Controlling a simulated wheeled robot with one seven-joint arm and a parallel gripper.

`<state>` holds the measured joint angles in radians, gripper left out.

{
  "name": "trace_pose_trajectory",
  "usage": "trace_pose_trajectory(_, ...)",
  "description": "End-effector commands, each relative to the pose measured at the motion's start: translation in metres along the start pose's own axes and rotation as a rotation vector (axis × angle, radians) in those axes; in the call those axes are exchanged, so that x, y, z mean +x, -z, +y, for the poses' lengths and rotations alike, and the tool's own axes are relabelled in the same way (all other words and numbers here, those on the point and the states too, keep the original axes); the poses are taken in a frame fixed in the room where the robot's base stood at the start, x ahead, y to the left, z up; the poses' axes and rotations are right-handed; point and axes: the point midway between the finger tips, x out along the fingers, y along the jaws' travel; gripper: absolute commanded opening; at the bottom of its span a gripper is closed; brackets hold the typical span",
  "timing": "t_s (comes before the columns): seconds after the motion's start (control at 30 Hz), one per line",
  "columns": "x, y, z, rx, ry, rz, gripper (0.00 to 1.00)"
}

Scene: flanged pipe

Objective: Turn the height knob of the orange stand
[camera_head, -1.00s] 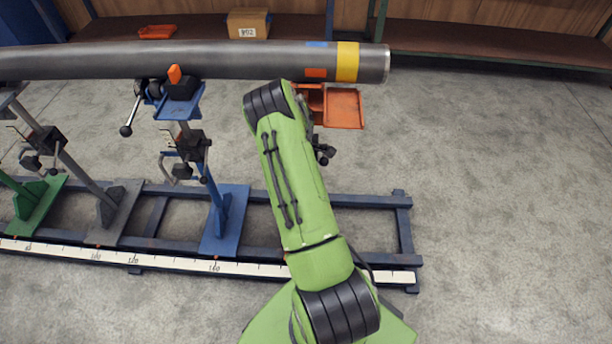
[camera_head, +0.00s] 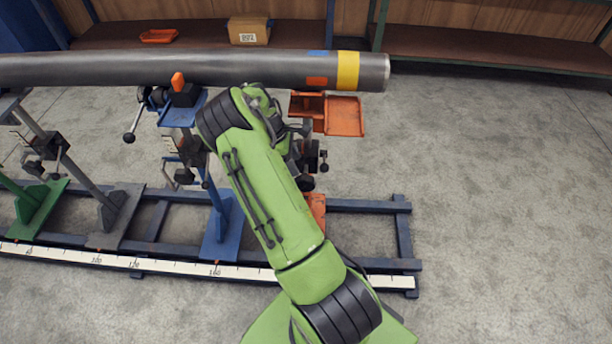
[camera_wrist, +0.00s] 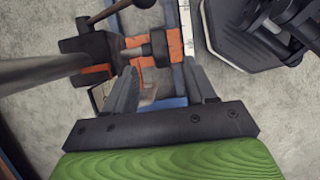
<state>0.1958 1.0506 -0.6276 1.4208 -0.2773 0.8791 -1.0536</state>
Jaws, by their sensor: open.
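The orange stand shows in the head view with its orange top plate (camera_head: 343,116) near the pipe's right end and part of its orange base (camera_head: 317,208) at the rail. Black knobs (camera_head: 306,182) on its post show just right of my arm; the arm hides much of the post. In the wrist view, a dark clamp block (camera_wrist: 85,45) sits on the post, and a black knob (camera_wrist: 160,47) on a short shaft lies ahead of my fingertips. My gripper (camera_wrist: 160,75) is open, with its fingers either side of the knob's line and nothing between them. The arm hides it in the head view.
A grey pipe (camera_head: 230,70) with a yellow band lies across the stands. A blue stand (camera_head: 226,215) is close on the left of my arm, with grey and green stands beyond. A scale rail (camera_head: 180,267) runs below. Floor on the right is clear.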

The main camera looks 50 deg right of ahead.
Motion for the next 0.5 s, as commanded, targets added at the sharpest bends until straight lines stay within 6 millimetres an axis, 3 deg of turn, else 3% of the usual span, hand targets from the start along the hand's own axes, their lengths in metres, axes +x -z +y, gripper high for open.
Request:
trace_pose_trajectory(0.17, 0.026, -0.002, 0.000, 0.009, 0.003, -0.018, 0.55)
trace_pose_trajectory(0.5, 0.105, -0.002, 0.000, 0.007, 0.001, -0.015, 0.55)
